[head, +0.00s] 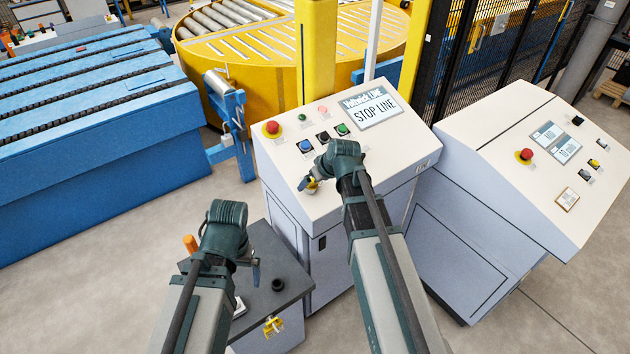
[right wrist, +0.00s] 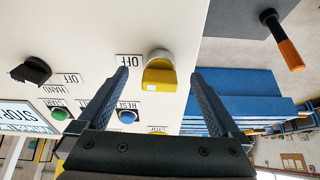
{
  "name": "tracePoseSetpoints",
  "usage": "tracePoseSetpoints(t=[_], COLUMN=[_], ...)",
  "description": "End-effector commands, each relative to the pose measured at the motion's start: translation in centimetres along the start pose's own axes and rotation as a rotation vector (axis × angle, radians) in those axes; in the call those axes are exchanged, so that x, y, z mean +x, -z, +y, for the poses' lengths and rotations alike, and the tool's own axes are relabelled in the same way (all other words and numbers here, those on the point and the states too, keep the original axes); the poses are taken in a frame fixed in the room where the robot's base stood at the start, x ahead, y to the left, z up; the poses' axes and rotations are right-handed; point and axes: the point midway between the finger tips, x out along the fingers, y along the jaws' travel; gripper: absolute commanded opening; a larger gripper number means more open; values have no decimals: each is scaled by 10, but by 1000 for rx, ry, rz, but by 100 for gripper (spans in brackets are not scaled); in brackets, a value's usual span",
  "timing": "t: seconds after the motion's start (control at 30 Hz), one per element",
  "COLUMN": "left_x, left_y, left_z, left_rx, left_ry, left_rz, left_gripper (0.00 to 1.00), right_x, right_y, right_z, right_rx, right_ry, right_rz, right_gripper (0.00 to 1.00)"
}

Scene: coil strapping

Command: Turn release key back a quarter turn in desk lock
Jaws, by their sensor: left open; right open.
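The yellow key (right wrist: 158,77) sits in a round lock on the white control desk (head: 290,185), beside an OFF label. In the right wrist view my right gripper (right wrist: 160,82) is open, with one finger on either side of the key; I cannot tell whether they touch it. In the head view this gripper (head: 309,185) is over the desk's front left, and its wrist hides part of the panel. My left gripper (head: 255,272) is open over the dark grey cabinet top, away from the desk, and is partly hidden by its own wrist.
The desk carries a red mushroom button (head: 271,128), a blue button (head: 305,146), a green button (head: 342,129) and a STOP LINE display (head: 371,107). A second desk (head: 485,150) stands right.

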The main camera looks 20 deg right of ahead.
Motion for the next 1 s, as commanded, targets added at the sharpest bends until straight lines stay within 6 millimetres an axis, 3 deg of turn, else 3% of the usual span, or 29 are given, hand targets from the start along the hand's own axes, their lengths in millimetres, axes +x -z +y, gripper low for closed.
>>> tracePoseSetpoints(t=[1.0], left_x=[-52], left_y=[-3], left_z=[-5], left_rx=[0], left_ry=[0], left_rz=[0], left_gripper=[100], right_x=[-55], right_y=[10], right_z=[0], right_rx=[1], right_ry=[0], right_rz=[0], right_gripper=[100])
